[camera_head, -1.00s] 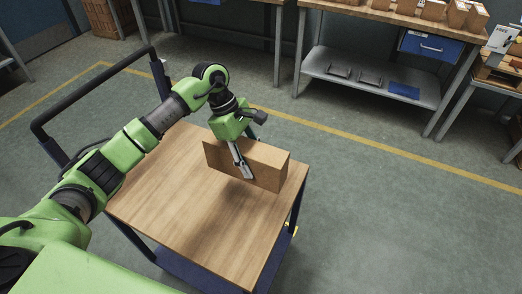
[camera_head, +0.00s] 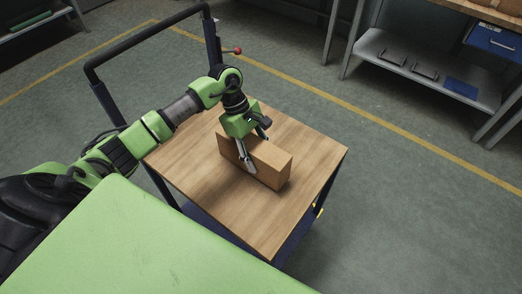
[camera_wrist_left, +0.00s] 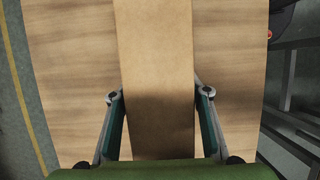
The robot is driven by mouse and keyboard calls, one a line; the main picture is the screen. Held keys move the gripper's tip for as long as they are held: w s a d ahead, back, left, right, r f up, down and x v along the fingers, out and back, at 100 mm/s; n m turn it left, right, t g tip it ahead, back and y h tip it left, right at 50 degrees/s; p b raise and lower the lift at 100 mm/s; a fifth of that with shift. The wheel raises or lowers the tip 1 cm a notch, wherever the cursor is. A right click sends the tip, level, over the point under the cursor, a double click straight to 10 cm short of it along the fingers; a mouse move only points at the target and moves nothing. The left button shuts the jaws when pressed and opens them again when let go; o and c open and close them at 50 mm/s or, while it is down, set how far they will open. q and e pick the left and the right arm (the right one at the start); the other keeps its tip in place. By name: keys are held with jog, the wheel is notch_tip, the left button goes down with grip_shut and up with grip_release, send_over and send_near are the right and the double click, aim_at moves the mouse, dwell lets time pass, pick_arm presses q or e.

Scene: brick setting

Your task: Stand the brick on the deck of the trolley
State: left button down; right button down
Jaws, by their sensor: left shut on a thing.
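The brick (camera_head: 267,164) is a tan-brown block, standing on its long narrow side on or just above the wooden deck (camera_head: 300,140) of the trolley. Whether its underside touches the deck is hard to tell. My left gripper (camera_head: 254,152) is over it from above, shut on it with one finger on each broad side. In the left wrist view the brick (camera_wrist_left: 155,60) runs between the two fingers (camera_wrist_left: 160,125), with the deck (camera_wrist_left: 72,70) showing on both sides. My right gripper is not in view.
The trolley's dark push handle (camera_head: 150,40) rises at the left far side of the deck. A lever with a red knob (camera_head: 238,50) stands by it. A workbench with a grey lower shelf (camera_head: 420,75) is at the back right. The deck is clear around the brick.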

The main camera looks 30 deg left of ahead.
aim_at(251, 142)
pick_arm(q)
jog(key=shift+w+f, duration=0.15)
jog(key=shift+f, duration=0.3)
jog(key=c, duration=1.1)
grip_release()
jog(key=shift+f, duration=0.15)
jog(key=b+v, duration=0.2)
jog(key=v, duration=0.8)
jog(key=shift+r, duration=0.35)
jog(key=shift+a+r, duration=0.3)
jog(key=shift+r, duration=0.35)
